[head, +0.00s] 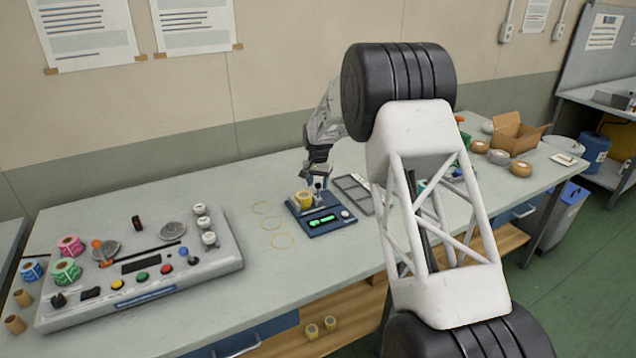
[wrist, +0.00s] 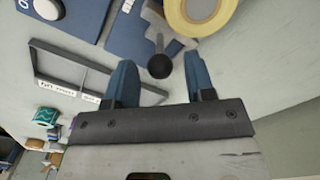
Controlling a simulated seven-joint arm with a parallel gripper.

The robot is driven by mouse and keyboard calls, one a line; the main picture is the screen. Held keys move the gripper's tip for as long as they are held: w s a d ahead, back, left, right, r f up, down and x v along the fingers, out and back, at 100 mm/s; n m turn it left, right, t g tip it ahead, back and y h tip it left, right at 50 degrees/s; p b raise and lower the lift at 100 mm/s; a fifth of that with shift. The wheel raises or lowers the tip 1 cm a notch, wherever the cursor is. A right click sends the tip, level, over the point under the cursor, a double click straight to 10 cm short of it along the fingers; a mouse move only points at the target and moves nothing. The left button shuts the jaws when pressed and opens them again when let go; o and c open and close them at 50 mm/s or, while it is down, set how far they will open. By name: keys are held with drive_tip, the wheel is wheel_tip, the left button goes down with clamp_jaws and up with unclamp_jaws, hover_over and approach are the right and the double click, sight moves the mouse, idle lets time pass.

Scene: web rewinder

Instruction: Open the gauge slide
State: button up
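The gauge (head: 322,222) is a blue box with a green lit display on the table, below my gripper. A slide knob with a black ball top (wrist: 159,66) stands up on a grey piece of it; it shows small in the head view (head: 318,186). A yellow roll (head: 304,198) sits beside the knob, and it also shows at the top of the wrist view (wrist: 198,14). My gripper (wrist: 160,60) is open, its two blue fingers on either side of the knob with visible gaps. Whether the slide itself is open cannot be told.
A grey divided tray (head: 353,193) lies right of the gauge. A control console (head: 140,268) with buttons and coloured rolls stands to the left. Thin rings (head: 283,241) lie between console and gauge. My arm hides part of the table on the right.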

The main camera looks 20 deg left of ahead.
clamp_jaws()
drive_tip(key=shift+w+d, duration=1)
drive_tip(key=shift+d, duration=0.05)
drive_tip(key=shift+o, duration=0.5)
unclamp_jaws()
drive_tip(key=shift+r, duration=0.1)
wheel_tip(320, 180, up, 8)
drive_tip(key=shift+d, duration=0.1)
